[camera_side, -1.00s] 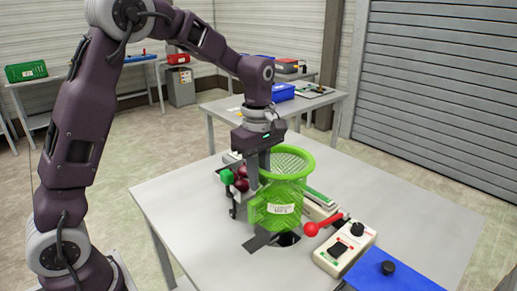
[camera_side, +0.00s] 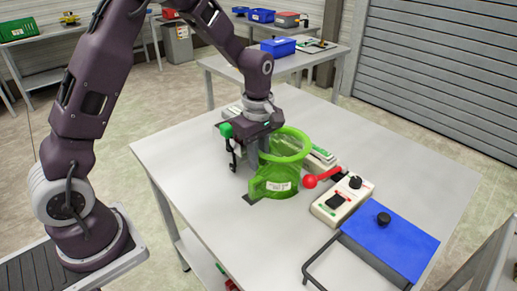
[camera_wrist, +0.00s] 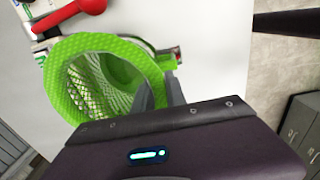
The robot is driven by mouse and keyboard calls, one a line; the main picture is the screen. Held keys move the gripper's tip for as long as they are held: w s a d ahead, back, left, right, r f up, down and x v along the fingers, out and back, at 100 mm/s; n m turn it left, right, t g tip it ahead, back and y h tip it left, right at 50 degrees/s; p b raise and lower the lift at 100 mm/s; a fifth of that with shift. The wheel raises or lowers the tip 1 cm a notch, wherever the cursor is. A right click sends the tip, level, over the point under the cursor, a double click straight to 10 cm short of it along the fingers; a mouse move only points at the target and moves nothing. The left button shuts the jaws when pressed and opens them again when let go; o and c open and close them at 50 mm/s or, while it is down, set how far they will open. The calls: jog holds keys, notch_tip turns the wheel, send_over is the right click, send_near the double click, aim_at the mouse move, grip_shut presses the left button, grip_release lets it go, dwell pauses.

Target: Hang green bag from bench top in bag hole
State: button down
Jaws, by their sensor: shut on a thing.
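The green mesh bag (camera_side: 279,172) hangs upright at the bench top (camera_side: 350,125), with its round rim up and open. It stands lower against the bench, over the spot of the bag hole; the hole itself is hidden by the bag. My gripper (camera_side: 256,152) is at the rim's left side and shut on it. In the wrist view the bag (camera_wrist: 95,80) shows its open mouth, and my gripper (camera_wrist: 160,92) is at the rim's right edge. I cannot see how far the bag's lower part passes into the hole.
A red ball-ended lever (camera_side: 311,181) stands close to the bag's right. A cream control box (camera_side: 342,199) and a blue unit with a black knob (camera_side: 390,240) lie to the front right. A green-knobbed fixture (camera_side: 227,131) stands left of my gripper.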

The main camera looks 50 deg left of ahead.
aim_at(259, 191)
jog(key=shift+f, duration=6.4)
jog(key=c, duration=1.3)
grip_release()
jog(key=shift+r, duration=4.5)
